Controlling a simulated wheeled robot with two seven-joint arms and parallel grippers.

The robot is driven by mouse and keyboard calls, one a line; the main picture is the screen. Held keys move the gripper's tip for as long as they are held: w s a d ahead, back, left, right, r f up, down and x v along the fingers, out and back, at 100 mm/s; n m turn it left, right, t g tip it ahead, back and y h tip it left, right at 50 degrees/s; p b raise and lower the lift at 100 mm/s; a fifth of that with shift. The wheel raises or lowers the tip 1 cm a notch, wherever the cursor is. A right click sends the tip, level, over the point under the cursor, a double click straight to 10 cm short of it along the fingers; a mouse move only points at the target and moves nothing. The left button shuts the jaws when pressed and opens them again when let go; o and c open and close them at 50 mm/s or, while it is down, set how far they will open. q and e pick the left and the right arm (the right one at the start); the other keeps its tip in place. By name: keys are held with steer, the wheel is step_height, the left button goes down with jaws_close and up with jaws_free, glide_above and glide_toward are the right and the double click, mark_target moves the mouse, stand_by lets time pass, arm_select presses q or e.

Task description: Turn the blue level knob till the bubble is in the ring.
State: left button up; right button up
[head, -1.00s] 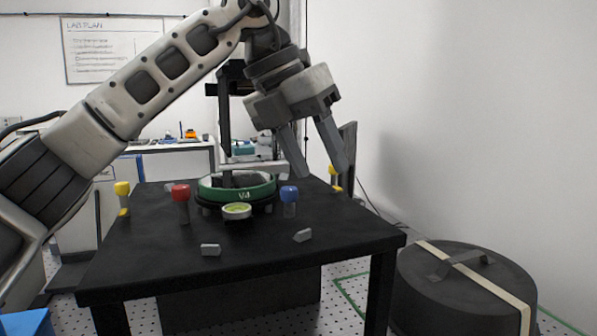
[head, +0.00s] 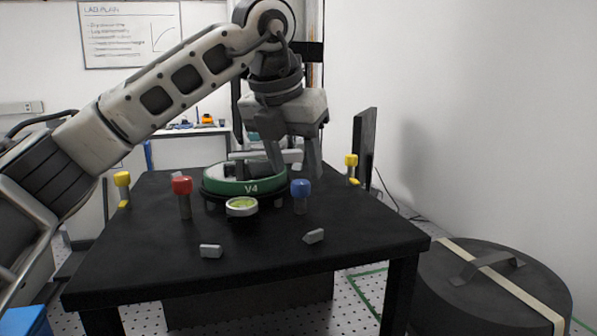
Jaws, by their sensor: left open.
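The blue level knob (head: 301,188) stands upright on a grey post at the right front of the green round stage marked V4 (head: 245,188). The round bubble level (head: 242,206) with a yellow-green face sits at the front of the stage; the bubble and ring are too small to make out. My left gripper (head: 293,172) is open and points down, behind and above the blue knob, with its fingertips close to it in the picture. I cannot tell whether it touches anything; it looks empty. My right gripper is not in view.
A red knob (head: 182,186) stands at the stage's left front. Yellow-topped posts stand at the left (head: 122,180) and right (head: 351,161) of the black table (head: 290,255). Two small grey blocks (head: 210,251) (head: 314,236) lie near the front. A black drum (head: 490,290) stands right of the table.

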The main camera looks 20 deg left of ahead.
mark_target(300, 182)
arm_select(q)
steer(key=shift+x, duration=1.55)
steer(key=c, duration=1)
steer(key=shift+o, duration=0.2)
steer(key=shift+m, duration=0.4)
steer(key=shift+w+a+m+g+h, duration=0.15)
steer(key=shift+m+h, duration=0.4)
steer(key=shift+m, duration=0.65)
steer(key=shift+s+m+g+h, duration=0.1)
steer(key=shift+m+g+h, duration=0.15)
steer(key=shift+m+h, duration=0.65)
steer(key=shift+m+y, duration=0.35)
steer(key=shift+m, duration=0.15)
steer(key=o, duration=1)
steer(key=shift+c, duration=0.2)
